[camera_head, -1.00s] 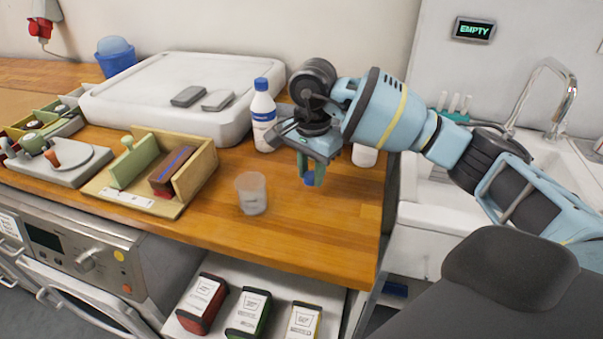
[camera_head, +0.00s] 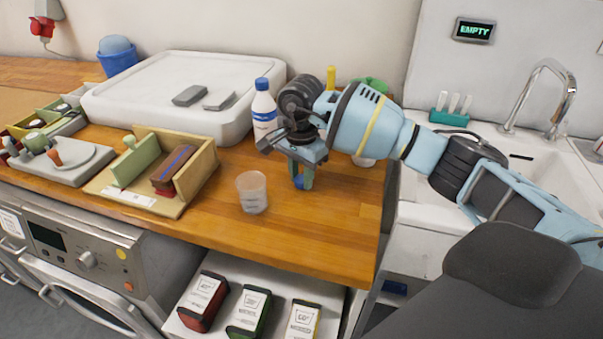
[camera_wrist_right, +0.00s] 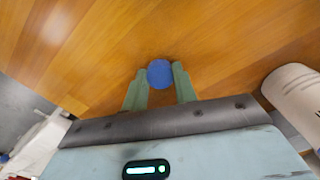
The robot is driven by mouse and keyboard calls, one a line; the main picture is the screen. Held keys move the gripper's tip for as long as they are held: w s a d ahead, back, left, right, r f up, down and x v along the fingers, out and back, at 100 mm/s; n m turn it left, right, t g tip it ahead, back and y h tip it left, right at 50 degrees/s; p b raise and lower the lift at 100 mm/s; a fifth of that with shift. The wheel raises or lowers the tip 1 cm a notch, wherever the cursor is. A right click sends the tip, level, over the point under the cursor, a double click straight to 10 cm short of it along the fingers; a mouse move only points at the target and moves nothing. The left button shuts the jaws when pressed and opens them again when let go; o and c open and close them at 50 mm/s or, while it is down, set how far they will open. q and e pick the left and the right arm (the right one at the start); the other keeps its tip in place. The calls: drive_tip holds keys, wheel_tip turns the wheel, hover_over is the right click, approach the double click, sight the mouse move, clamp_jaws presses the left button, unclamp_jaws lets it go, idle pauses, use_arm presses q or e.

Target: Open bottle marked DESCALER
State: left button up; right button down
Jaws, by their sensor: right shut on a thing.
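My right gripper (camera_head: 302,178) is shut on a small blue cap (camera_head: 298,183), low over the wooden worktop. In the right wrist view the round cap (camera_wrist_right: 160,74) sits between the green fingertips, with no bottle visible under it. A white bottle (camera_head: 264,112) with a blue cap and blue label stands upright left of the gripper; its lettering is too small to read. Another white object (camera_head: 362,161) is mostly hidden behind my right wrist; a white rounded body (camera_wrist_right: 296,92) shows at the right of the wrist view. I cannot tell which is marked DESCALER. My left gripper is out of view.
A clear cup (camera_head: 252,193) stands left of the gripper. A wooden holder (camera_head: 200,178) and a large white tray (camera_head: 150,115) lie farther left. A sink (camera_head: 530,165) is at the right, under an "EMPTY" display (camera_head: 474,30). The front right worktop is clear.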

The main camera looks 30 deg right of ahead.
sight(301, 179)
drive_tip(key=shift+f, duration=0.2)
drive_tip(key=c, duration=1.5)
unclamp_jaws()
drive_tip(key=o, duration=0.3)
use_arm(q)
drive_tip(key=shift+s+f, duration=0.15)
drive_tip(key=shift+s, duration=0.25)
use_arm(e)
drive_tip(key=shift+o, duration=0.4)
drive_tip(key=shift+r, duration=0.15)
drive_tip(key=shift+r, duration=0.25)
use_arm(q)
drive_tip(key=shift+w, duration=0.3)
use_arm(e)
wheel_tip(301, 179, up, 12)
drive_tip(key=shift+f, duration=0.2)
